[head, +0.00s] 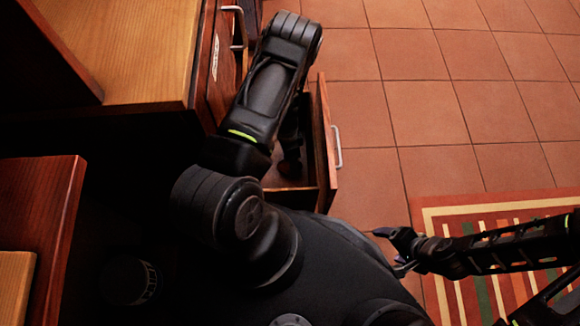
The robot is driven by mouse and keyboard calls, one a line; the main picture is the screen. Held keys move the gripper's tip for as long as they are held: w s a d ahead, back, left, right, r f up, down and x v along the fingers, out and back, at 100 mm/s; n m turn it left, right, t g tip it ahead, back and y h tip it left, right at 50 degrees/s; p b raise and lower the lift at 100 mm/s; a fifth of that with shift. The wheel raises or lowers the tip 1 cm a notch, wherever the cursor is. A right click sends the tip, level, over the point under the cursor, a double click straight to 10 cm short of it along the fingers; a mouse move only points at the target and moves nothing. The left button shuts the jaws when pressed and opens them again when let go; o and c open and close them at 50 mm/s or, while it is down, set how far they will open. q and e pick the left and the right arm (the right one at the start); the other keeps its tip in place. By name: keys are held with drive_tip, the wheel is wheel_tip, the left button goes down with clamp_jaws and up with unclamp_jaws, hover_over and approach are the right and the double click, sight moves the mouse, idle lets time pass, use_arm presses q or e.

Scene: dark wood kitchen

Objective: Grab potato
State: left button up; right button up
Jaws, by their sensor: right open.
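No potato can be made out in the head view. My left arm reaches over the open drawer (325,150) at the upper middle, and its lower end goes down into the drawer. A dark shape inside, beside the arm, is too dim to name. My left gripper is mostly hidden by the arm and shadow, so its jaws and anything in them cannot be seen. My right gripper (388,252) is open and empty at the right, above the floor near the rug and apart from the drawer.
A wooden cabinet with a light top (130,50) stands at the upper left. Another wooden cabinet (45,205) is at the lower left. The drawer has a metal handle (337,147). Tiled floor (430,110) is clear at the upper right. A striped rug (485,290) lies at the lower right.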

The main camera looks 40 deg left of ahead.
use_arm(q)
drive_tip(key=shift+f, duration=0.25)
idle(0.4)
drive_tip(key=c, duration=1.3)
drive_tip(key=shift+o, duration=0.2)
drive_tip(key=p+v, duration=0.1)
drive_tip(key=v, duration=0.2)
drive_tip(key=s+d+p+v, duration=0.1)
drive_tip(key=v, duration=0.2)
drive_tip(key=d+p+v, duration=0.1)
drive_tip(key=v, duration=0.2)
drive_tip(key=shift+s+a+r, duration=0.1)
drive_tip(key=shift+r, duration=0.6)
drive_tip(key=shift+p, duration=0.3)
